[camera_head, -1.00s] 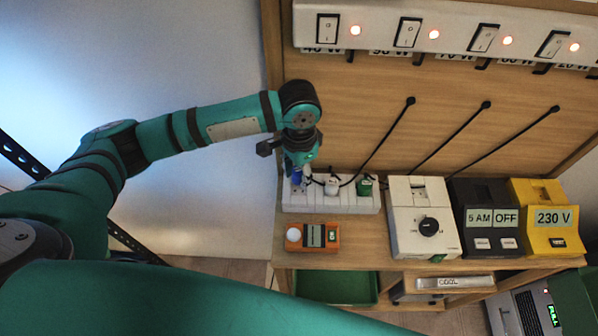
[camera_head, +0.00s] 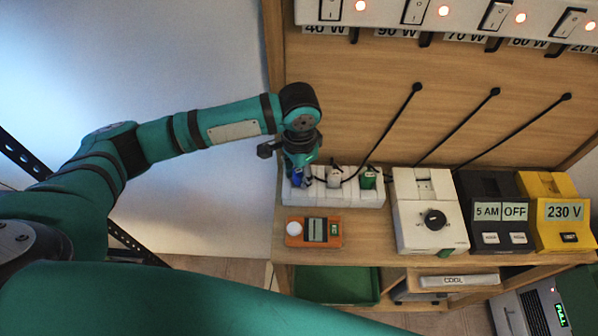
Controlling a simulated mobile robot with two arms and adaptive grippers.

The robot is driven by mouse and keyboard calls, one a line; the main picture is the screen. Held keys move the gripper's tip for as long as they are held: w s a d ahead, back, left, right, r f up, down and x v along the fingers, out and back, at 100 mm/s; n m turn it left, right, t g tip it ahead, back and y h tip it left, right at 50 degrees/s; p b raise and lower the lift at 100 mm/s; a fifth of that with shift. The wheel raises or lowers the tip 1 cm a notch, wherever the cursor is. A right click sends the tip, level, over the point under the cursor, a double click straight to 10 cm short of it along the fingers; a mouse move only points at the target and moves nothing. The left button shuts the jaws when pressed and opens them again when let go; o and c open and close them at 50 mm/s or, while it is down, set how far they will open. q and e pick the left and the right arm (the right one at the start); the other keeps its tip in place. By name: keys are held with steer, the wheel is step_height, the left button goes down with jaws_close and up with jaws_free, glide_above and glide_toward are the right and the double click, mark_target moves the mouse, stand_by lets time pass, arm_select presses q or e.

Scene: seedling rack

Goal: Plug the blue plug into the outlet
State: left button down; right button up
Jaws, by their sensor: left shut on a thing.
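The white outlet strip (camera_head: 343,199) lies on the wooden shelf against the back panel. A white plug (camera_head: 333,178) and a green plug (camera_head: 368,180) stand on it with black cords. My left gripper (camera_head: 299,172) points down over the strip's left end, shut on the blue plug (camera_head: 297,179). The gripper hides most of the plug, so I cannot tell whether its prongs are in a socket or just above it. My right gripper is not in view.
An orange meter (camera_head: 314,232) lies in front of the strip. A white dial box (camera_head: 430,219), a black timer box (camera_head: 493,221) and a yellow 230 V box (camera_head: 563,221) stand to the right. A switch bar (camera_head: 463,14) with lit lamps runs above. A green tray (camera_head: 337,285) sits below.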

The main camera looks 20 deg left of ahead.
arm_select(q)
steer(key=c, duration=1.2)
jaws_free()
steer(key=shift+s+f, duration=0.35)
steer(key=shift+f, duration=0.2)
steer(key=shift+o, duration=1.7)
steer(key=shift+w, duration=0.15)
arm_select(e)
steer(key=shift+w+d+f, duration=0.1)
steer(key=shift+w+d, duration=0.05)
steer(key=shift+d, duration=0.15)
arm_select(q)
steer(key=shift+r, duration=0.1)
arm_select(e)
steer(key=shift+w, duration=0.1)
arm_select(q)
steer(key=shift+w+r, duration=0.1)
steer(key=shift+r, duration=0.25)
step_height(320, 180, up, 11)
steer(key=shift+d+r, duration=0.1)
steer(key=shift+r, duration=0.1)
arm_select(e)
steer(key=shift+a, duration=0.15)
